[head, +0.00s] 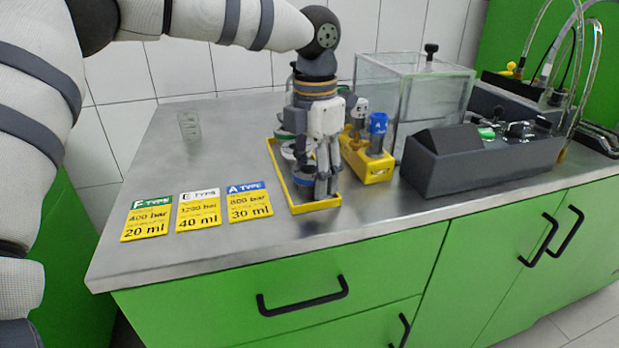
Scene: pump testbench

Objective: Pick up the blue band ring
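A yellow tray (274,160) lies on the steel bench top and holds several rings. The blue band ring (301,183) shows in part at the tray's near end, just left of the gripper fingers, which hide its right side. My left gripper (325,192) points down over the near end of the tray, its fingertips low beside the blue band ring. The fingers overlap in this view, so I cannot tell whether they are open or shut, or whether they touch the ring. My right gripper is not in view.
A yellow stand (374,171) with a blue-topped part (378,125) stands right of the tray. Beyond are a clear box (440,95) and a dark control unit (440,170). Three label cards (198,210) and a small beaker (189,126) lie left; bench between is clear.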

